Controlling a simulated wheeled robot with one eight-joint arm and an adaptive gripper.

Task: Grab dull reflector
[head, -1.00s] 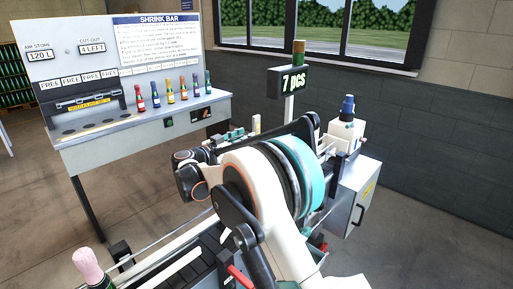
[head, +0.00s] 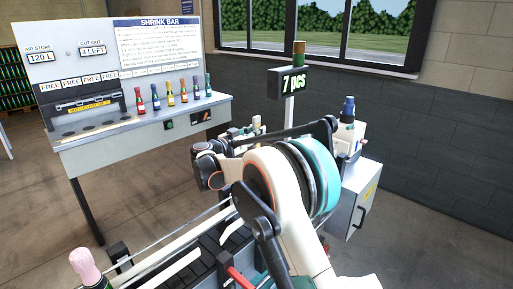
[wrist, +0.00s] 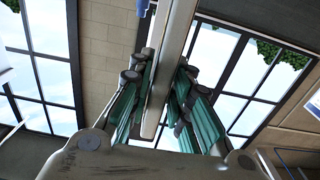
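I cannot pick out a dull reflector for certain in either view. In the wrist view my gripper (wrist: 160,88) shows teal finger pads on both sides of a long pale bar (wrist: 172,45). The bar runs from the top edge down between the fingers. I cannot tell whether the fingers touch it or it only passes between or behind them. In the head view my white arm with its teal ring stands in the middle and hides the gripper and part of the machine behind it.
A shrink bar bench (head: 150,139) with several coloured bottles (head: 183,94) stands at the left. A "7 pcs" display (head: 293,82) on a post rises behind my arm. A grey cabinet (head: 350,200) is at the right. A pink-topped bottle (head: 86,268) stands at the lower left.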

